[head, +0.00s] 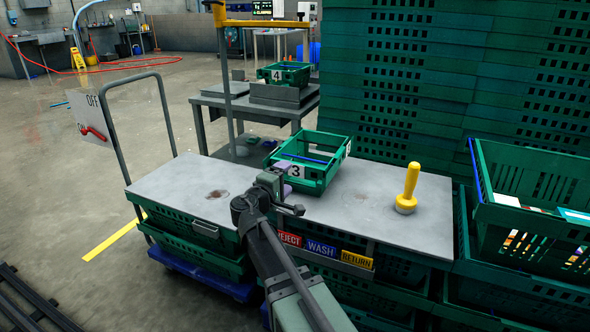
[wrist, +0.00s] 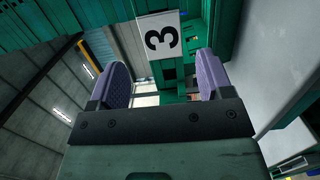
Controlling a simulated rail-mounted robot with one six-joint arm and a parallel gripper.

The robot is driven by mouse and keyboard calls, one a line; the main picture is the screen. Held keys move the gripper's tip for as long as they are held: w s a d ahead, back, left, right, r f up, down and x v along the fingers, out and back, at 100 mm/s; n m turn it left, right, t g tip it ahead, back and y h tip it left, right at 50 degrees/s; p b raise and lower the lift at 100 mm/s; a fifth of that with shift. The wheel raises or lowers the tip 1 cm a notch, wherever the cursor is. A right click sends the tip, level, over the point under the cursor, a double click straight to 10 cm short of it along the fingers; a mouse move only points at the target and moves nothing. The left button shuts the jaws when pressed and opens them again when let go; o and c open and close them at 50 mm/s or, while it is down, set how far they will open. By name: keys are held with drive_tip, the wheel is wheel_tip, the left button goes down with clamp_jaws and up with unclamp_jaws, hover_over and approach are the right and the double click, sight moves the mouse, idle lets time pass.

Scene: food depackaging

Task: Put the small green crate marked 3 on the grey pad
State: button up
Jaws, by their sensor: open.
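The small green crate marked 3 (head: 322,171) appears to sit upright and empty on the grey bench, near its back edge. Its white 3 label (wrist: 160,35) shows upper centre in the wrist view. My gripper (head: 288,180) is open at the label side of the crate. Its two purple finger pads (wrist: 163,80) stand on either side of the label in the wrist view; I cannot tell whether they touch the crate. A grey pad-like block (head: 285,95) stands on a farther table, with a green crate marked 4 (head: 284,74) on it. I cannot tell whether this is the task's pad.
The bench top (head: 168,187) is mostly clear. A yellow-handled tool (head: 409,190) stands on its right part. REJECT, WASH and RETURN labels (head: 322,248) line its front. Tall stacks of green crates (head: 390,80) close off the back right. A larger open crate (head: 540,235) stands far right.

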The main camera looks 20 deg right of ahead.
drive_tip(key=s+a+f+m+g+y, duration=0.3)
drive_tip(key=s+f+g+y, duration=0.1)
drive_tip(key=s+f, duration=0.35)
drive_tip(key=s+a+f+m+g+y, duration=0.3)
drive_tip(key=s+f+g+y, duration=0.15)
drive_tip(key=s+f, duration=0.3)
drive_tip(key=s+a+f+g+y, duration=0.1)
drive_tip(key=s+a+f+y, duration=0.1)
drive_tip(key=s+a+y, duration=0.4)
drive_tip(key=shift+s+a+f+m, duration=0.15)
drive_tip(key=shift+s+a+m, duration=0.3)
drive_tip(key=shift+a, duration=0.45)
